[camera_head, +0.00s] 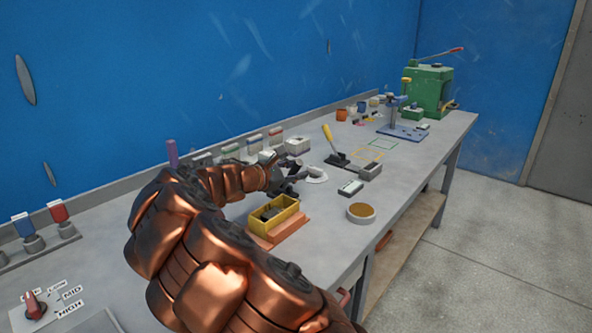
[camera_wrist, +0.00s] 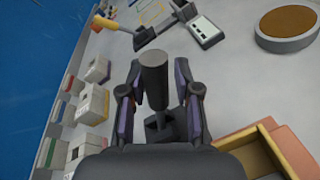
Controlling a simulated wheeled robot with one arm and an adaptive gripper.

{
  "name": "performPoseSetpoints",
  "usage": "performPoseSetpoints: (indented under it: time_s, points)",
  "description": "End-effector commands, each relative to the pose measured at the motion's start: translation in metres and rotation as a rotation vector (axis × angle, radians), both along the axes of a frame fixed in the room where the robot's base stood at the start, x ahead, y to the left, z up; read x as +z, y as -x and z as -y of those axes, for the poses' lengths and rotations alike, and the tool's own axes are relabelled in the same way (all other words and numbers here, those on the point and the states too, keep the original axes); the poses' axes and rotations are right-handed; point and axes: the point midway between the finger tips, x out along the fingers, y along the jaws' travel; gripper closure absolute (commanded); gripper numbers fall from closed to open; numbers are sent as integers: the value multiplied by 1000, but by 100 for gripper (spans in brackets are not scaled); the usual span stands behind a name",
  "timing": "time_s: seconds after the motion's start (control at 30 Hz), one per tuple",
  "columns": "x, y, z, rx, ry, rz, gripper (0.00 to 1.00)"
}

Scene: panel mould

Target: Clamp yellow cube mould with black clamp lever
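The yellow cube mould (camera_head: 288,216) is an open box on an orange-brown base, with dark pieces inside, at the bench's front middle. Part of it shows at the lower right of the wrist view (camera_wrist: 250,158). The black clamp lever (camera_wrist: 154,80) stands between my fingers in the wrist view, beside the mould, with its dark foot below. My gripper (camera_wrist: 158,72) has one finger on each side of the lever, with narrow gaps showing, so it looks open around it. In the head view, my gripper (camera_head: 290,178) is just behind the mould, and my arm hides part of the bench.
A yellow-handled lever (camera_head: 328,134) on a black base stands farther along the bench. A small white-and-black device (camera_head: 350,188) and a round brown-topped dish (camera_head: 361,212) sit right of the mould. Several small blocks line the wall side. A green machine (camera_head: 428,88) stands at the far end.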

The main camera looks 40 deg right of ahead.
Motion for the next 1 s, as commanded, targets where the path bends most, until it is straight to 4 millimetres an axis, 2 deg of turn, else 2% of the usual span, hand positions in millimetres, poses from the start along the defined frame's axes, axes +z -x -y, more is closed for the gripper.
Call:
performPoseSetpoints:
  time_s: [0.03, 0.13, 0.43, 0.57, 0.67, 1.0]
  points:
    - [0, 0, 0, 0, 0, 0, 60]
    - [0, 0, 0, 1, 1, -1, 50]
    - [1, -1, -1, 2, 2, -1, 50]
    - [3, -1, -8, 3, 3, -1, 50]
    - [5, -1, -19, 4, 3, 0, 50]
    - [17, -1, -77, 7, 3, 1, 50]
